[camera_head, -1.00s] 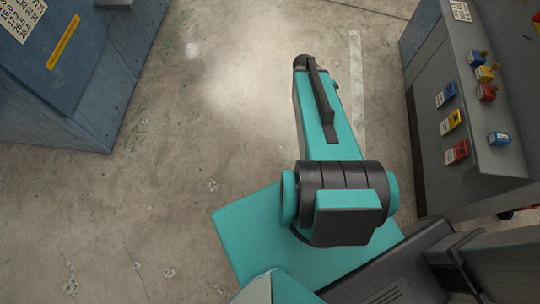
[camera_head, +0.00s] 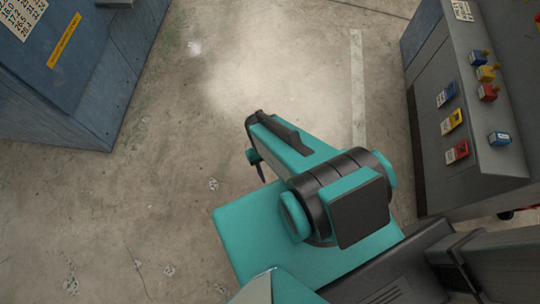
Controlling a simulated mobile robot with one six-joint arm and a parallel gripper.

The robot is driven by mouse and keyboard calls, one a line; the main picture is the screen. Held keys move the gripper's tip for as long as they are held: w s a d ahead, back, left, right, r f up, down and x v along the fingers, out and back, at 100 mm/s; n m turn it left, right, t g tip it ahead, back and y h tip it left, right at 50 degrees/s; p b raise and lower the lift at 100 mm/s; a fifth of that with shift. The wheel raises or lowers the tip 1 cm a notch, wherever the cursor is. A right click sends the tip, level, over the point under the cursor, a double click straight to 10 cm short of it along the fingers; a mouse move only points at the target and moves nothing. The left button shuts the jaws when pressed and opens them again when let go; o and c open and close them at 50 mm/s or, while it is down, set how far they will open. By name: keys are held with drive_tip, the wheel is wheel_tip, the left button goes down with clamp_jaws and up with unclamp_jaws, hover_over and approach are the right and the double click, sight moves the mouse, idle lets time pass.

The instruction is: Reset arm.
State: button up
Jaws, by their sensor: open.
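My teal and black arm (camera_head: 300,155) is seen from above at the middle right. From its black-banded shoulder joint, it points up and to the left. A small teal part (camera_head: 252,155) with a thin dark piece below it shows just past the left side of the upper link. I cannot tell what that part is. My gripper cannot be made out, as the arm covers most of what is beneath it. No held object shows.
A grey console (camera_head: 470,165) with coloured switches (camera_head: 453,122) stands at the right, fairly near the arm. A blue cabinet (camera_head: 75,85) stands at the upper left. The concrete floor (camera_head: 110,220) between them is clear.

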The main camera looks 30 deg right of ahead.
idle(0.3)
drive_tip(key=shift+r+p, duration=0.85)
drive_tip(key=shift+r, duration=0.05)
drive_tip(key=c, duration=0.4)
drive_tip(key=shift+o, duration=0.2)
